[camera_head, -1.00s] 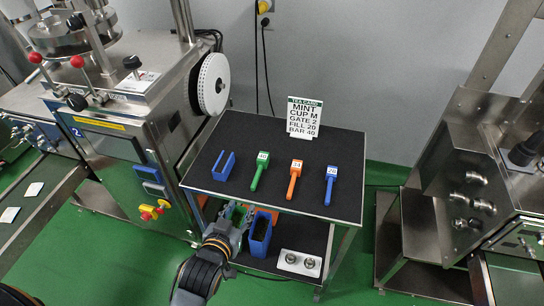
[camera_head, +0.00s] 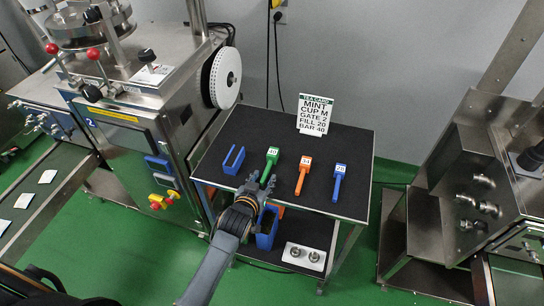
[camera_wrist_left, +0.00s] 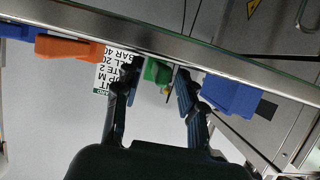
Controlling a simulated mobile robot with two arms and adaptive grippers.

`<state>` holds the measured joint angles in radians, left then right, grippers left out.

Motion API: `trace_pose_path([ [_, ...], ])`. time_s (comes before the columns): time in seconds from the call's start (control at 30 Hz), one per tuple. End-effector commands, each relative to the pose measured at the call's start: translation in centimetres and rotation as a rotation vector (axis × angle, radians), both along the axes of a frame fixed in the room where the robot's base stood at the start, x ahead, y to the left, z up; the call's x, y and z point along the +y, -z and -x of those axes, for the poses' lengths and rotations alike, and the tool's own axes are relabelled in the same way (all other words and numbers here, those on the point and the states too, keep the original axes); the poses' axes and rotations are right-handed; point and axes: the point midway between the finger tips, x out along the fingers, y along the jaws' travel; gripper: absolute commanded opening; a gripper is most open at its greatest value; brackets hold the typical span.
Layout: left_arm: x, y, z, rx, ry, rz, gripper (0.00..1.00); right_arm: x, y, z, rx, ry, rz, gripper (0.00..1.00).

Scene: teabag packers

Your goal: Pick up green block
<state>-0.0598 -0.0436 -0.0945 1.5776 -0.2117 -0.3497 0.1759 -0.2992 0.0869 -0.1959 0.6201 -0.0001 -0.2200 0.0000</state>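The green block (camera_head: 272,155), a paddle shape with a numbered white label and a narrow handle, lies on the black table top with its handle toward the front edge. My left gripper (camera_head: 262,180) is at the near end of the handle, over the table's front edge. In the left wrist view, which is upside down, the green block (camera_wrist_left: 157,71) shows between the two spread fingers of my left gripper (camera_wrist_left: 155,80). The gripper is open; I cannot tell whether a finger touches the handle. My right gripper is not in view.
An orange block (camera_head: 303,175) and a blue block (camera_head: 338,182) lie to the right, a blue slotted holder (camera_head: 234,160) to the left. A tea card (camera_head: 315,114) stands behind. A blue bin (camera_head: 267,228) is below. Machines flank the table (camera_head: 355,150).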

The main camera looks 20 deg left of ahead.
Motion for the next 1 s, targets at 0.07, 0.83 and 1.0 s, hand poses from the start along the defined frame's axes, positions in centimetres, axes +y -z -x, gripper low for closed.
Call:
trace_pose_path([
  [0.07,0.0,0.1,-0.5,-0.001,0.0,0.0,0.4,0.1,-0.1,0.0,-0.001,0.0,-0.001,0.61],
  [0.83,0.0,0.2,-0.5,-0.002,0.0,0.0,0.0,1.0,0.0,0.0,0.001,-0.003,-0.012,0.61],
  [1.0,0.0,-0.4,-0.6,-0.003,0.0,0.0,0.0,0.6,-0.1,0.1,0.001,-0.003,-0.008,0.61],
])
